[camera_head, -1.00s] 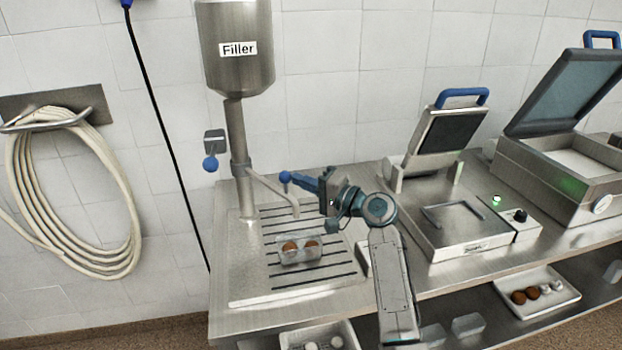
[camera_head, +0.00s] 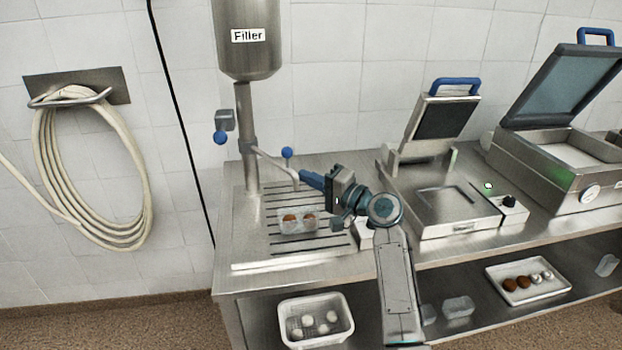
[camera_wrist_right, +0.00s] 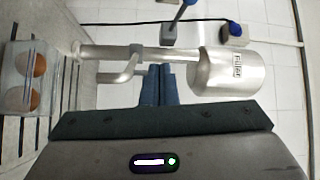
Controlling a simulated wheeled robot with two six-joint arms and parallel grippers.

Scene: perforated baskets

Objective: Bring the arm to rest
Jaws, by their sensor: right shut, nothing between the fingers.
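My right gripper (camera_head: 309,180) is shut and empty. Its blue fingers point left, near the spout of the filler (camera_head: 247,40), above the right side of the slotted drain plate. In the right wrist view the shut blue fingers (camera_wrist_right: 160,84) lie side by side, with the filler's spout beyond them. I cannot tell from the views whether they touch the spout. A clear container (camera_head: 298,221) with brown round pieces stands on the drain plate, below and apart from the gripper; it also shows in the right wrist view (camera_wrist_right: 27,75). My left gripper is not in view.
A sealing machine (camera_head: 447,205) with a raised lid stands right of my arm. A larger open machine (camera_head: 560,160) is further right. A white basket (camera_head: 317,321) and a white tray (camera_head: 528,284) are on the lower shelf. A coiled hose (camera_head: 95,170) hangs at left.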

